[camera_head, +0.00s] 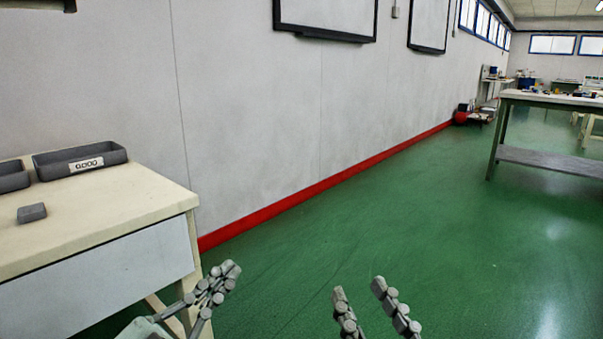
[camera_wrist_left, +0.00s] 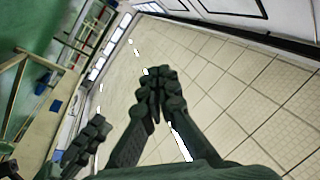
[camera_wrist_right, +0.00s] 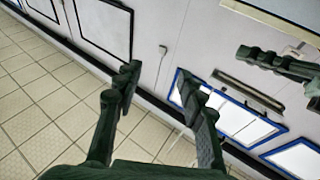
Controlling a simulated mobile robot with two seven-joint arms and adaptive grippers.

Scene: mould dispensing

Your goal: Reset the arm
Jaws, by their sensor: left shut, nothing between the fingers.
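My left gripper (camera_head: 229,270) is at the lower left of the head view, in front of the table's right end and over the green floor. Its fingertips meet in the left wrist view (camera_wrist_left: 158,76), with nothing between them. My right gripper (camera_head: 359,288) is at the bottom middle of the head view, over the floor. Its fingers stand apart and empty; the gap also shows in the right wrist view (camera_wrist_right: 160,80). Each gripper is clear of the table.
A cream table (camera_head: 120,207) stands at the left. It bears a grey labelled bin (camera_head: 112,157), part of another bin (camera_head: 12,178) and a small grey block (camera_head: 31,213). A workbench (camera_head: 545,157) stands far right. The green floor (camera_head: 400,220) between is clear.

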